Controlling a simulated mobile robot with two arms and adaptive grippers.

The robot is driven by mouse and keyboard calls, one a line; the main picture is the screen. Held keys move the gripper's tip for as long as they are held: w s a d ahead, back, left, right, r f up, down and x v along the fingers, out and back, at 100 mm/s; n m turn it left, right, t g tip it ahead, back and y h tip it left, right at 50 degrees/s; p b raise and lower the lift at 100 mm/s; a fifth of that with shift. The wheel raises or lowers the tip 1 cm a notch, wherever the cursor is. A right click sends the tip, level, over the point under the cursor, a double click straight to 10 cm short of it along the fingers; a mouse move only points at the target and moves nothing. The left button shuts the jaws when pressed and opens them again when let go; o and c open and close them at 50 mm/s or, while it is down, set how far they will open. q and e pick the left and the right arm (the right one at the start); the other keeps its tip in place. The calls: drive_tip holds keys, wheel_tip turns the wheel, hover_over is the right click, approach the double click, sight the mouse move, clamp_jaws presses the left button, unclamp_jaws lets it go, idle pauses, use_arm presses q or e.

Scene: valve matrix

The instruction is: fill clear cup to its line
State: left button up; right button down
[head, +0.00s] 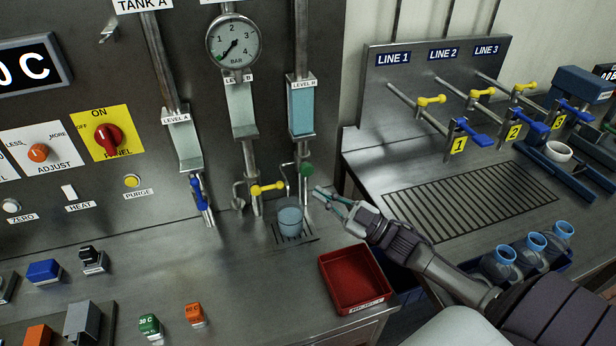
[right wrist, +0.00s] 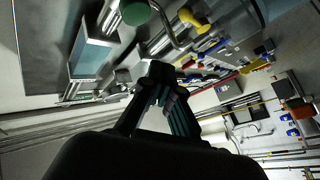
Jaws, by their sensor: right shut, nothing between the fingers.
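The clear cup (head: 290,222) stands upright on a small drain grate (head: 308,238) under the Level B pipework, with bluish liquid in it. Its line is too small to make out. A green round knob (head: 306,169) sits on the pipe above and right of the cup; it also shows in the right wrist view (right wrist: 135,13). A yellow lever (head: 268,189) is left of it. My right gripper (head: 319,193) is shut and empty, right of the cup and just below the green knob, apart from the cup. It also shows in the right wrist view (right wrist: 166,82). My left gripper is out of view.
A red tray (head: 352,281) sits at the counter's front edge, below my right gripper. A blue-handled valve (head: 200,195) is to the left. The pressure gauge (head: 233,41) is above. A second counter with line valves and blue-rimmed jars (head: 505,258) is at right.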

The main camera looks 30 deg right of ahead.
sight(307, 170)
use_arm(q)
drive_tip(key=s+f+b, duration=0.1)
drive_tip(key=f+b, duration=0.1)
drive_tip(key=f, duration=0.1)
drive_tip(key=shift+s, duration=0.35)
use_arm(e)
drive_tip(key=w, duration=0.2)
drive_tip(key=w+d, duration=0.1)
drive_tip(key=w, duration=0.1)
drive_tip(key=shift+w, duration=0.35)
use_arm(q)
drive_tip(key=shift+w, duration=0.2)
use_arm(e)
drive_tip(key=shift+w+d, duration=0.1)
drive_tip(key=shift+w, duration=0.05)
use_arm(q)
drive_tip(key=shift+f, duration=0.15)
use_arm(e)
drive_tip(key=shift+w, duration=0.3)
